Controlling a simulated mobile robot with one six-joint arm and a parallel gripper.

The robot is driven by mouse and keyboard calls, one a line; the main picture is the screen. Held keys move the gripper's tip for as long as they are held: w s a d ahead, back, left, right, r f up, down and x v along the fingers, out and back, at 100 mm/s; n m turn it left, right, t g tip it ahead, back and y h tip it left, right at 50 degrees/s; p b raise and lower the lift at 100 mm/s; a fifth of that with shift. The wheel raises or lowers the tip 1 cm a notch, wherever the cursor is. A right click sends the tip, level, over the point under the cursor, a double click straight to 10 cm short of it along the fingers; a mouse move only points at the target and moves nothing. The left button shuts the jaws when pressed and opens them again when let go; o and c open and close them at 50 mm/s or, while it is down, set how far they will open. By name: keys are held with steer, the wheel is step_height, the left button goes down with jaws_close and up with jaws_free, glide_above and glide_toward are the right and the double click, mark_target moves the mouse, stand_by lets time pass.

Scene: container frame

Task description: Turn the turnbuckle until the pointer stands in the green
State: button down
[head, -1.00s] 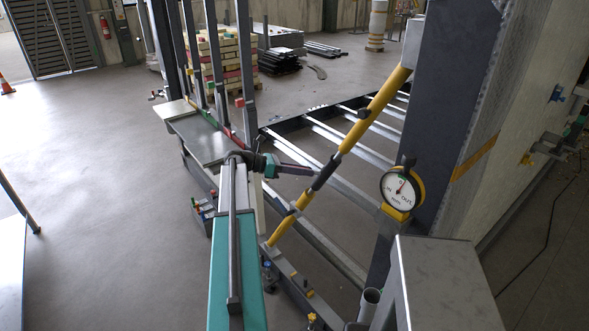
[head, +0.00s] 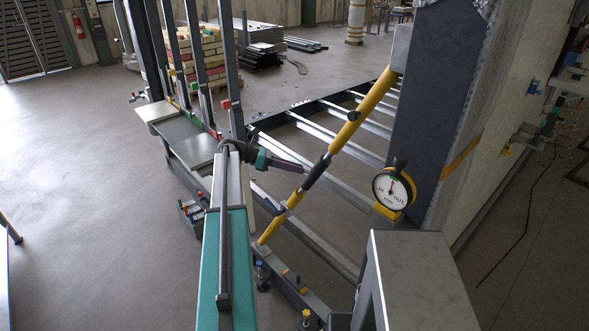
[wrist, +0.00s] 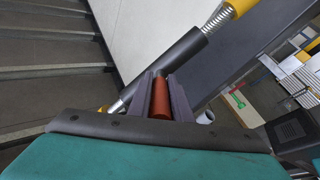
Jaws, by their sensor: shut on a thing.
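The turnbuckle is a slanting yellow strut (head: 362,112) with a dark grey sleeve (head: 317,172) in its middle. In the wrist view the sleeve (wrist: 172,66) has bright threaded rod at both ends. My gripper (head: 307,168) reaches the sleeve from the left. In the wrist view my gripper (wrist: 158,84) is shut on a red-brown handle (wrist: 160,99) that stands out from the sleeve. A round white gauge (head: 394,188) in a yellow case hangs right of the strut, marked IN left and OUT right. A small green patch is near its top; the pointer's exact place is too small to tell.
A grey metal box-like stand (head: 420,285) is at the front right. A dark frame post (head: 430,110) rises behind the gauge. Steel rungs (head: 335,135) lie beyond the strut, and a grey shelf (head: 190,140) with uprights is at left. Open floor (head: 90,200) lies left.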

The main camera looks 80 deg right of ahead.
steer(key=c, duration=1.6)
jaws_free()
steer(key=shift+c, duration=0.2)
steer(key=shift+w, duration=0.35)
steer(key=b+v, duration=0.4)
steer(key=v, duration=0.9)
steer(key=shift+r, duration=0.15)
